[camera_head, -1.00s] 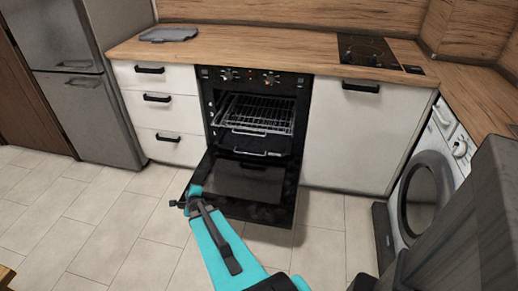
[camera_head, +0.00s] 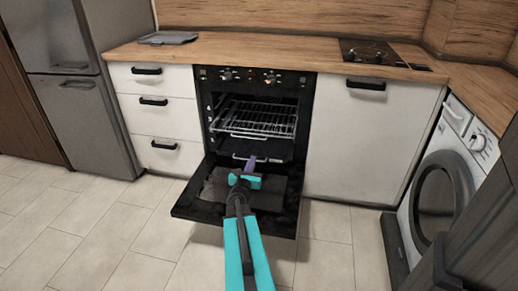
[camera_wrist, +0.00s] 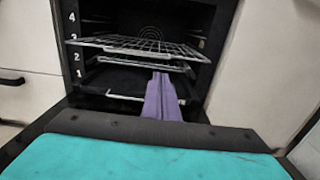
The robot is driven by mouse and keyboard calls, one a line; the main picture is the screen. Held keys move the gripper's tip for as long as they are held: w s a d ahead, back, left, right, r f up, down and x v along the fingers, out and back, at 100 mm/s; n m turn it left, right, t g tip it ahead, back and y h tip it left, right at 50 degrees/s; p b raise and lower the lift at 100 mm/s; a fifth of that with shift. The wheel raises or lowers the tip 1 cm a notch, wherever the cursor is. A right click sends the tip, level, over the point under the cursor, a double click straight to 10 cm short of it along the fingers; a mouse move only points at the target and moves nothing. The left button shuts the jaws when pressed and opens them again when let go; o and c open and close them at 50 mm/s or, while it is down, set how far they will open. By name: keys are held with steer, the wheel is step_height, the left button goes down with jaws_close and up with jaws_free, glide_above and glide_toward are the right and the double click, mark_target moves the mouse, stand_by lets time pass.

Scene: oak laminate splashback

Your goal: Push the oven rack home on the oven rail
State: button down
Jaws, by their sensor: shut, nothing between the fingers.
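The oven rack (camera_head: 262,118) is a silver wire grid, level inside the open oven, its front edge near the oven mouth. In the wrist view the rack (camera_wrist: 140,46) spans the cavity near number 3. The numbered side rail (camera_wrist: 76,56) shows on the left wall; the rack's seating on the rails is unclear. My gripper (camera_head: 251,162) is over the open door, below the rack and at the lower front of the cavity. In the wrist view my purple fingers (camera_wrist: 162,80) are shut and empty, pointing inward. Whether they touch anything is unclear.
The oven door (camera_head: 215,190) hangs open under my arm. A dark lower tray (camera_wrist: 115,80) with a silver front bar sits below the rack. White drawers (camera_head: 155,105) stand left, a white cabinet (camera_head: 358,140) right, a washing machine (camera_head: 445,190) far right. Floor in front is open.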

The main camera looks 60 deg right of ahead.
steer(key=shift+d, duration=0.1)
stand_by(0.3)
steer(key=x, duration=1.4)
steer(key=shift+b, duration=0.3)
steer(key=shift+f, duration=0.1)
stand_by(0.4)
